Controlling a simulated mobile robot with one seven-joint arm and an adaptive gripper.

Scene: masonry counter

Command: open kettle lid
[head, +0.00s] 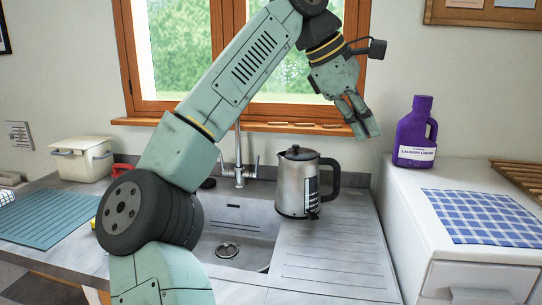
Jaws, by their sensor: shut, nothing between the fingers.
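The kettle (295,187) is brushed steel with a black handle on its right side and a black lid (299,153) with a small knob. It stands upright on the draining board right of the sink, and its lid looks shut. My gripper (368,131) is up and to the right of the kettle, in front of the window frame's lower right corner. It points downward, is shut and holds nothing. It is apart from the kettle.
The sink (238,230) with a tap (240,172) is left of the kettle. A purple laundry bottle (415,135) and a blue checked cloth (484,217) are on the white unit at right. A cream container (80,158) stands at left. The ribbed draining board (335,258) is clear in front.

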